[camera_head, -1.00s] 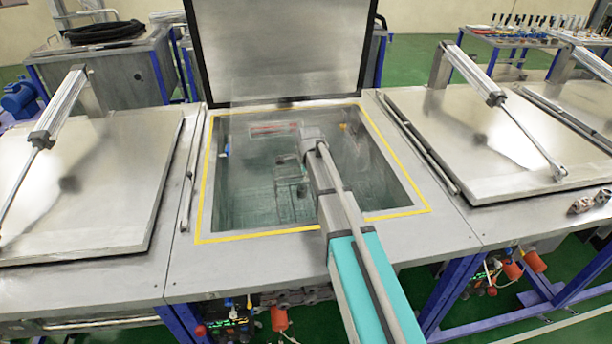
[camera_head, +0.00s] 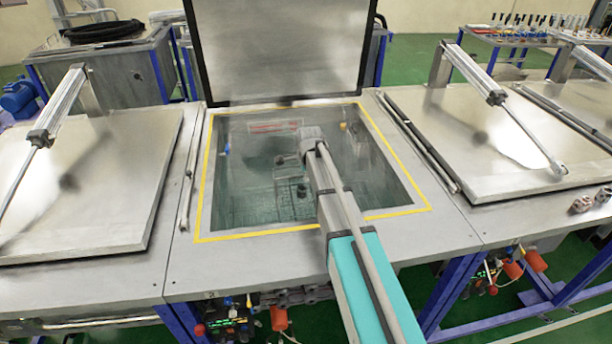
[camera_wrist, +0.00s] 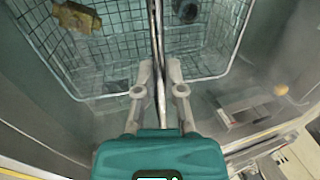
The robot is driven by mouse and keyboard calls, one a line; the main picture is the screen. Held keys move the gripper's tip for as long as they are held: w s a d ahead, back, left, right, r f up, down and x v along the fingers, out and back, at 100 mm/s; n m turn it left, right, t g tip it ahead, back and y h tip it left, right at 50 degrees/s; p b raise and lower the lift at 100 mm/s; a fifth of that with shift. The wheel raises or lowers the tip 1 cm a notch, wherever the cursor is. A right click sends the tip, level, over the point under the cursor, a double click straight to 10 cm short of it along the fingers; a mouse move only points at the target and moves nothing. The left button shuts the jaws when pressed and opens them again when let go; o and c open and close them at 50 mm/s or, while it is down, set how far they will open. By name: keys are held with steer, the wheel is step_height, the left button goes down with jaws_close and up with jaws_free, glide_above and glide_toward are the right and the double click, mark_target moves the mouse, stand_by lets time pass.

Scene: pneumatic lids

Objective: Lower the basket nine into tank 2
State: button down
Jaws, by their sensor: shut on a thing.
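The open tank (camera_head: 208,190), edged by a yellow border, lies under my arm in the head view. Its lid (camera_head: 285,50) stands raised at the back. A wire basket (camera_wrist: 215,74) fills the top of the wrist view. It holds a brownish-yellow block (camera_wrist: 77,17) and a dark round piece (camera_wrist: 186,10). My gripper (camera_wrist: 159,68) is shut on the basket's upright rod, which runs between its two fingers. In the head view the basket (camera_head: 285,160) shows faintly inside the tank opening. My gripper is hidden there by my arm. The basket's number is not readable.
Closed lids with cylinders flank the opening at left (camera_head: 90,180) and right (camera_head: 490,140). A blue fitting (camera_head: 227,150) and an orange fitting (camera_head: 343,127) sit on the tank's inner walls. Small metal parts (camera_head: 583,204) lie at the right.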

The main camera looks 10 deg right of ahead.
steer(key=c, duration=0.7)
jaws_free()
steer(key=shift+o, duration=0.2)
steer(key=shift+r, duration=0.1)
step_height(320, 180, up, 29)
steer(key=t+p, duration=0.1)
steer(key=p, duration=2.7)
